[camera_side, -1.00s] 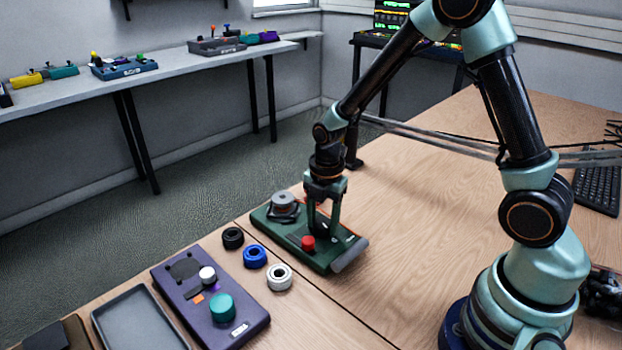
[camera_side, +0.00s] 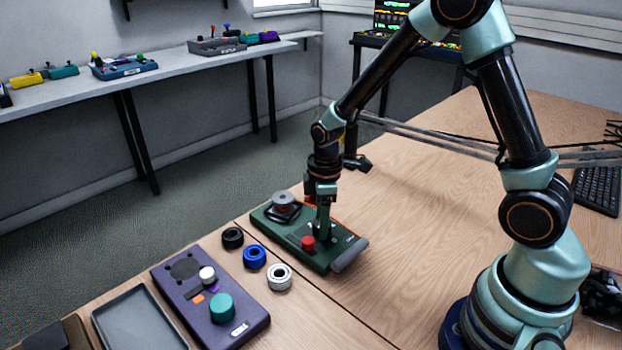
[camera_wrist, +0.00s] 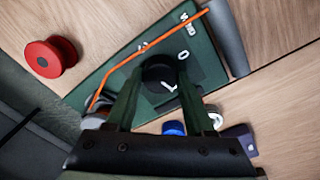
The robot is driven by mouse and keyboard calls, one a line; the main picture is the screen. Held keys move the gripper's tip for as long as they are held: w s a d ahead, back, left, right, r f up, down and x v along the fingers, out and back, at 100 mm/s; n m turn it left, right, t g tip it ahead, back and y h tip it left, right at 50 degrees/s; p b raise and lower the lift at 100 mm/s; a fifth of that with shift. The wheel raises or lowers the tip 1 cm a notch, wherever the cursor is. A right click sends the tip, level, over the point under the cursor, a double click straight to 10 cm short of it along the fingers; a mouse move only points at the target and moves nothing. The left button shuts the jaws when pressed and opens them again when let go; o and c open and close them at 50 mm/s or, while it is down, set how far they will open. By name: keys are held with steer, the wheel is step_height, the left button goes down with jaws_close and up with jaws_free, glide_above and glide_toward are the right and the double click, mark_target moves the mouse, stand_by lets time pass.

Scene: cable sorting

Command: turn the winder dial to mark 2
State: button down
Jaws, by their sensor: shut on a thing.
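The winder is a green box (camera_side: 277,237) on the wooden table, with a grey spool (camera_side: 283,200) at its far left end and a grey roller (camera_side: 349,254) at its right end. My gripper (camera_side: 324,236) points down over the box. In the wrist view my gripper (camera_wrist: 160,88) has its fingers closed around the dark round dial (camera_wrist: 159,68). A white line shows on the dial's near side, between the fingers. White characters are printed on the green face (camera_wrist: 197,72) nearby; mark 2 cannot be made out.
An orange cable (camera_wrist: 140,50) runs along the winder. Black (camera_side: 232,238), blue (camera_side: 254,256) and white (camera_side: 279,277) rings and a purple box (camera_side: 247,326) lie left. Table right of the winder is clear.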

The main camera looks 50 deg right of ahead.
steer(key=m, duration=0.5)
steer(key=shift+a+f+m, duration=0.1)
steer(key=shift+a+m, duration=0.05)
steer(key=shift+m, duration=0.15)
steer(key=m, duration=0.5)
steer(key=shift+g, duration=0.3)
steer(key=m, duration=0.5)
steer(key=shift+m, duration=2.7)
steer(key=shift+c, duration=1.4)
jaws_free()
steer(key=shift+w+d, duration=0.1)
steer(key=shift+d, duration=0.1)
